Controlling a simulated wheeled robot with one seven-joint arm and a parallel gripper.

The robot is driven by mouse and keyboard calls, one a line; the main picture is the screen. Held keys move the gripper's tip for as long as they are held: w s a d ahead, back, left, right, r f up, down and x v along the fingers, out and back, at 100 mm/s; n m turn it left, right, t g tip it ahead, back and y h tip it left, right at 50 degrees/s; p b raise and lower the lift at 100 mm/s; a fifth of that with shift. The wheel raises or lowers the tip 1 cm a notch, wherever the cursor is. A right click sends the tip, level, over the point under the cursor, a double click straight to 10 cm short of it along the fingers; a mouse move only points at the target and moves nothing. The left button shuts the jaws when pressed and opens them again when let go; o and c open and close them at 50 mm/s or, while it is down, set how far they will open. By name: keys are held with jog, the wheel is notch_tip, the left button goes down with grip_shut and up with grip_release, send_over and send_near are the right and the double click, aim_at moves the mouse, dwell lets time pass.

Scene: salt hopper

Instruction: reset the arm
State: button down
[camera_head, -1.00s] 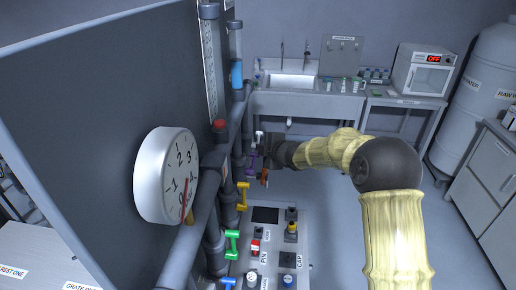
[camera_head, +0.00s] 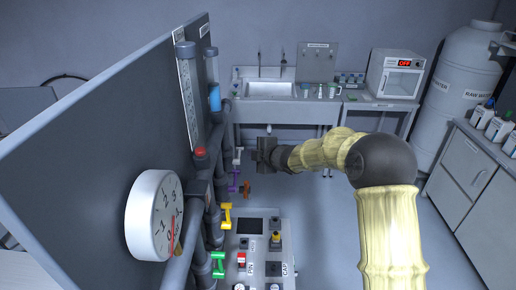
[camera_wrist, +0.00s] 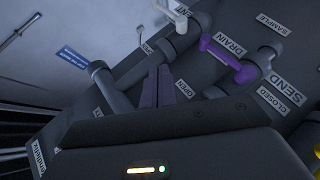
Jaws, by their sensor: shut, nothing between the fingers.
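My gripper (camera_head: 262,153) is at the end of my arm, which reaches in from the right in the head view. It is to the right of the pipework, near the white valve handle (camera_head: 238,155) and above the purple handle (camera_head: 234,180) and the orange handle (camera_head: 247,189). In the wrist view its fingers (camera_wrist: 158,87) are together with nothing between them. Behind them are the purple handle (camera_wrist: 226,60) near the DRAIN label and a white handle (camera_wrist: 170,14). The fingertips appear apart from both handles, though depth is hard to judge.
A panel carries a round gauge (camera_head: 153,216) at left. Yellow (camera_head: 226,214) and green (camera_head: 218,263) handles line the pipe, beside a control console (camera_head: 262,240). A sink (camera_head: 268,90) and an oven (camera_head: 396,73) stand at the back. Floor right of the console is clear.

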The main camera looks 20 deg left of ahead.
jog(key=s+d+f+m+h+b, duration=0.3)
jog(key=d+m, duration=0.1)
jog(key=d, duration=0.4)
jog(key=s+d+f+m+h+b, duration=0.2)
jog(key=s+d+f+m, duration=0.15)
jog(key=d, duration=0.45)
jog(key=s+d+f+m+h+b, duration=0.25)
jog(key=d+m, duration=0.25)
jog(key=d, duration=0.3)
jog(key=s+d+f+m+g+h+b, duration=0.1)
jog(key=s+d+f+m+b, duration=0.1)
jog(key=s, duration=0.5)
jog(key=s+d+f+m+g+b, duration=0.2)
jog(key=s+d+f+m, duration=0.1)
jog(key=s+d+m, duration=0.3)
jog(key=s+d+f+m+g+h+b, duration=0.1)
jog(key=s+d+f+m+g, duration=0.1)
jog(key=s, duration=0.8)
jog(key=d+f+m, duration=0.1)
jog(key=d+m, duration=0.1)
jog(key=d, duration=0.1)
jog(key=shift+d+f+h+b, duration=0.25)
jog(key=shift+f+h+b, duration=0.1)
jog(key=shift+b, duration=0.05)
jog(key=shift+w, duration=0.1)
